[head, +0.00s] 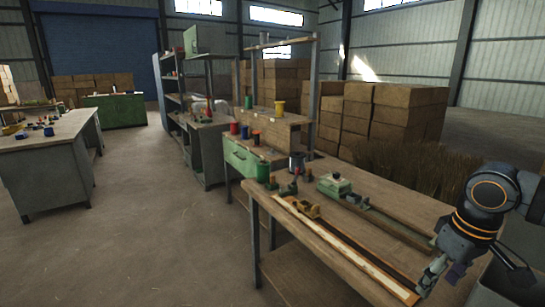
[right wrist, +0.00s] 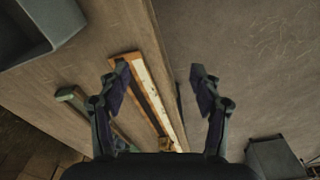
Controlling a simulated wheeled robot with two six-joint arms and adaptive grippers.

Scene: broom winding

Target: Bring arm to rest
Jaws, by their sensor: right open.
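My right gripper (head: 465,272) hangs over the front right end of the wooden workbench (head: 395,210) in the head view. In the right wrist view its two fingers (right wrist: 160,72) are spread wide, with nothing held between them. Below them lie the end of a long wooden fixture with a white strip (right wrist: 158,95) and the bench edge, with bare floor beyond. The fixture also runs along the bench's near edge in the head view (head: 345,247). My left gripper is in neither view.
A green-topped fixture (head: 335,185) and its long rail lie farther back on the bench. A grey bin (right wrist: 25,30) shows at the wrist view's upper left. The floor left of the bench is open.

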